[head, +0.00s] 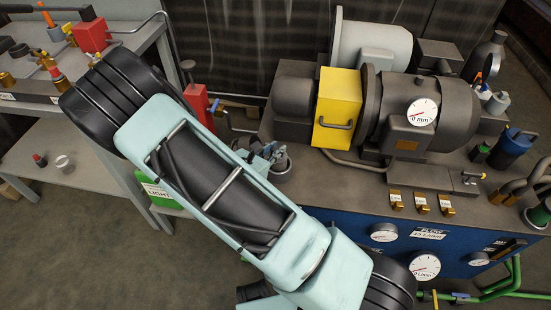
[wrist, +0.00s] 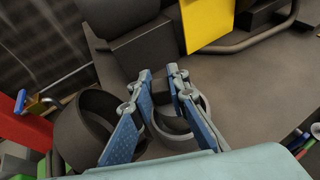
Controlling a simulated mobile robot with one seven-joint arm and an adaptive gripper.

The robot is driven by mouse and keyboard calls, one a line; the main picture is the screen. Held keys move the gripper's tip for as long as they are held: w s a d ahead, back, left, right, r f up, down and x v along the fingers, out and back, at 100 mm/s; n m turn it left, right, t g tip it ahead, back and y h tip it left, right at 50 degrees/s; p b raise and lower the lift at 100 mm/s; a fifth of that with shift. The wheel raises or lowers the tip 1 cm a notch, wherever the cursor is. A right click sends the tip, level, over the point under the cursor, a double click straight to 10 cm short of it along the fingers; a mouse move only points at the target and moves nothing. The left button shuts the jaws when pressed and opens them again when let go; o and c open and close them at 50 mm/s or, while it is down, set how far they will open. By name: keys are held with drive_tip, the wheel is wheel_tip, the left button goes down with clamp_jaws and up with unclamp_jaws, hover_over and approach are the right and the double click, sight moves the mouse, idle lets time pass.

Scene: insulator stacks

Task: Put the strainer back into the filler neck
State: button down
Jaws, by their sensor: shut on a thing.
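My gripper (wrist: 163,85) reaches down over the left end of the machine's deck, and its fingertips also show in the head view (head: 268,152). Its two blue-padded fingers are closed on a grey, round, open-topped piece that looks like the strainer (wrist: 205,108). It shows in the head view as a small grey cup (head: 283,164) beside the fingertips. A wider, dark, open ring, which looks like the filler neck (wrist: 68,143), stands to the left of the fingers in the wrist view. The fingers hide part of both. I cannot tell whether the strainer touches the deck.
A yellow block (head: 338,108) and a motor (head: 430,112) stand on the deck behind and right. A red part (head: 199,103) and a green can (head: 155,200) are close left. Bare deck (wrist: 245,95) lies right of the fingers. Brass valves (head: 421,204) line the front edge.

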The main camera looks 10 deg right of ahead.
drive_tip(key=shift+f+b, duration=0.35)
drive_tip(key=shift+f, duration=1.25)
drive_tip(key=shift+f, duration=0.1)
drive_tip(key=shift+f, duration=0.15)
drive_tip(key=c, duration=1.9)
unclamp_jaws()
drive_tip(key=shift+r, duration=0.2)
drive_tip(key=shift+s+a+r, duration=0.15)
drive_tip(key=shift+a+r, duration=0.05)
drive_tip(key=p+v, duration=0.2)
drive_tip(key=v, duration=0.9)
drive_tip(key=shift+s+a+r, duration=0.1)
drive_tip(key=shift+s, duration=0.15)
